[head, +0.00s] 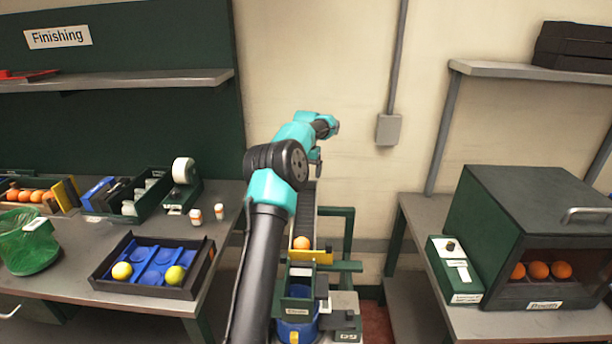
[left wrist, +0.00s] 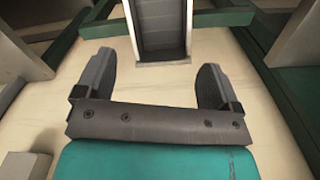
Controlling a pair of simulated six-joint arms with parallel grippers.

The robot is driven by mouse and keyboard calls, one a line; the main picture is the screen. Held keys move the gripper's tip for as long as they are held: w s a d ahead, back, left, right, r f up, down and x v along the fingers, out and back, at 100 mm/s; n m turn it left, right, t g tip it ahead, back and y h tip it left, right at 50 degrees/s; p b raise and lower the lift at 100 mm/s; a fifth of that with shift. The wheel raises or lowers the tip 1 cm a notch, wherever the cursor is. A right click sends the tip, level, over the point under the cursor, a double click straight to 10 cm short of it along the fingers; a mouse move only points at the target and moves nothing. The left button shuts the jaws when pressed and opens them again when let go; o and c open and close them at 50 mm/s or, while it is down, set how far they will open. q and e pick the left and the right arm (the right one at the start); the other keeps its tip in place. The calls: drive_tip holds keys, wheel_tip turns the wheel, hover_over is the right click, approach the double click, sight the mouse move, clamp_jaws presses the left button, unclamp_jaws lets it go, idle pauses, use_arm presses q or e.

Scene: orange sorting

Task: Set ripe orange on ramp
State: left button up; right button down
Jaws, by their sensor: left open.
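An orange (head: 301,243) sits at the near end of the dark sloping ramp (head: 306,205), against a yellow bar (head: 310,257). Three more oranges (head: 538,270) lie inside the green box at the right. My left arm reaches up across the middle of the head view, its gripper high above the ramp. In the left wrist view the gripper (left wrist: 157,62) is open with nothing between its fingers. The ramp (left wrist: 162,28) shows beyond them at the top of that view. My right gripper is not in view.
A small control box (head: 455,268) stands beside the green box (head: 530,195).

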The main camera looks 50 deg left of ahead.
use_arm(q)
drive_tip(key=shift+r, duration=0.9)
